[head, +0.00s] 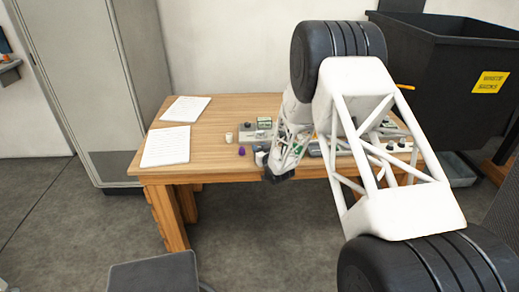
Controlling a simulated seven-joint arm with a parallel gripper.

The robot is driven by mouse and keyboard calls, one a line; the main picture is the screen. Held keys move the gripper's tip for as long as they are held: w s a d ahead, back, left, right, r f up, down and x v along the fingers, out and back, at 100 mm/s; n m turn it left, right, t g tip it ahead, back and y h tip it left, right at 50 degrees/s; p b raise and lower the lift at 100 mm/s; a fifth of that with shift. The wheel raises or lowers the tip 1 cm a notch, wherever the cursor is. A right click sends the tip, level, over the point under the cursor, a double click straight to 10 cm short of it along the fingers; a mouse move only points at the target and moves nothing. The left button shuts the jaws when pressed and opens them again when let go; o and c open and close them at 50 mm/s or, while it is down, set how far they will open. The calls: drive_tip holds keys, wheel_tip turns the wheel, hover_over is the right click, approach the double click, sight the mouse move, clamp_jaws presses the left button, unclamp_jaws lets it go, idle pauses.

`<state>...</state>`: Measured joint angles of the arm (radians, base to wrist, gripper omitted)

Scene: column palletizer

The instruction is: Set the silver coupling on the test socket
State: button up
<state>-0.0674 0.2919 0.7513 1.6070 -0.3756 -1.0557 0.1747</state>
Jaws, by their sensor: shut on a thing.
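My gripper (274,176) is at the low end of my white arm, by the front edge of the wooden table (215,172). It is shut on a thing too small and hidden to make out. I cannot pick out the silver coupling for sure. A small grey unit with a rounded top (250,131) stands on the table left of my arm; I cannot tell if it is the test socket. A small white-topped piece (261,157) shows just left of my gripper. My arm hides much of the table's middle and right.
A purple piece (241,151), a cream cup-like piece (229,137) and a green-and-white block (264,122) stand near the grey unit. Papers (167,146) lie on the left. A black bin (450,85) stands behind right. The table's left-centre is clear.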

drive_tip(key=shift+f, duration=0.1)
idle(0.3)
drive_tip(key=o, duration=0.9)
drive_tip(key=shift+o, duration=0.2)
drive_tip(key=shift+f, duration=0.1)
drive_tip(key=shift+v, duration=3.9)
drive_tip(key=shift+a, duration=0.1)
